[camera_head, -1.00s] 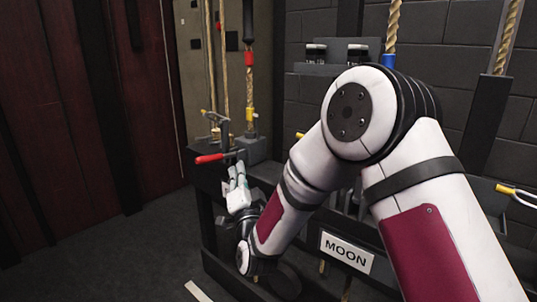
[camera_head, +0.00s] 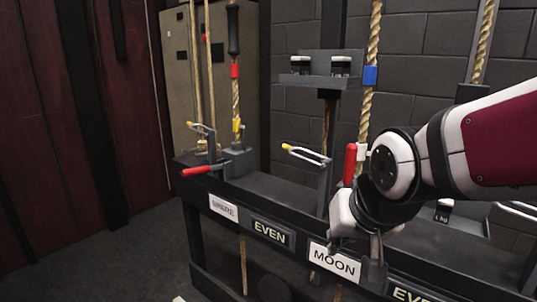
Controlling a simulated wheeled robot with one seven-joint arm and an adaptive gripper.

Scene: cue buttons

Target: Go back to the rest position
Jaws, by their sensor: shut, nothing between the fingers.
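My arm reaches in from the right edge.
A black rail (camera_head: 275,190) carries signs reading EVEN (camera_head: 270,233) and, less clearly, SPARE (camera_head: 223,207). A red lever (camera_head: 196,170) sticks out at the left. A yellow-tipped lever (camera_head: 305,153) and ropes (camera_head: 370,60) stand behind. The floor at the left is clear.

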